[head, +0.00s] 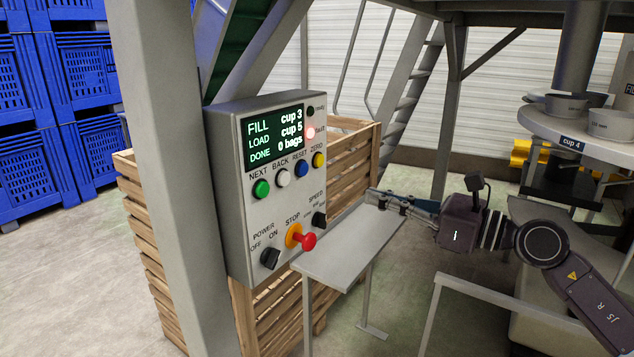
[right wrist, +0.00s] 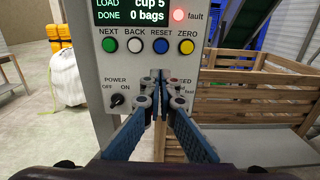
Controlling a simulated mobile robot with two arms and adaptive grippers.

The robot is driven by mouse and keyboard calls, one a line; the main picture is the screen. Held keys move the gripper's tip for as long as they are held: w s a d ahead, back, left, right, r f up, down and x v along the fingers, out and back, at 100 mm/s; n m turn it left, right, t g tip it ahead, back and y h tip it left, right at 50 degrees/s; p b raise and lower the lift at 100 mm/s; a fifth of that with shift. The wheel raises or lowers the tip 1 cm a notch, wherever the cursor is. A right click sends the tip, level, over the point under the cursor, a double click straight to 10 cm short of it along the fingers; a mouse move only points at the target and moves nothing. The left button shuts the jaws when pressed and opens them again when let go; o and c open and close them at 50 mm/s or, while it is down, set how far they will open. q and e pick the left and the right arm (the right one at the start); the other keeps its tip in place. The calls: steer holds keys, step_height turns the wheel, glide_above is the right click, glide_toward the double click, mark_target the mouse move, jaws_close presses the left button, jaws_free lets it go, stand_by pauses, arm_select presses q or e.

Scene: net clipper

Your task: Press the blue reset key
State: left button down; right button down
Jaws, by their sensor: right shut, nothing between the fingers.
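The blue reset key (head: 301,169) is on the grey control panel (head: 238,222), between the white BACK key (head: 283,178) and the yellow ZERO key (head: 319,159). The reset key also shows in the right wrist view (right wrist: 161,46), above my fingertips. My right gripper (head: 370,195) is shut and empty, in front of the panel and to its right, apart from the keys. In the right wrist view its fingers cover the red stop knob. The red fault lamp (head: 310,133) is lit. The display (head: 273,138) reads FILL cup 3, LOAD cup 5, DONE 0 bags. My left gripper is not in view.
A grey shelf (head: 335,262) juts out below the panel, under my right gripper. The red stop knob (head: 308,241) sticks out of the panel's lower part. A grey post (head: 170,150) stands at the panel's left. Wooden crates (head: 345,170) stand behind it.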

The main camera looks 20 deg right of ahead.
steer(key=shift+a+r, duration=0.1)
steer(key=shift+r, duration=0.05)
steer(key=p, duration=0.7)
glide_toward(304, 176)
steer(key=x, duration=0.6)
steer(key=shift+r, duration=0.2)
steer(key=shift+w+a+f, duration=0.2)
steer(key=shift+w+a, duration=0.15)
steer(key=shift+w, duration=0.05)
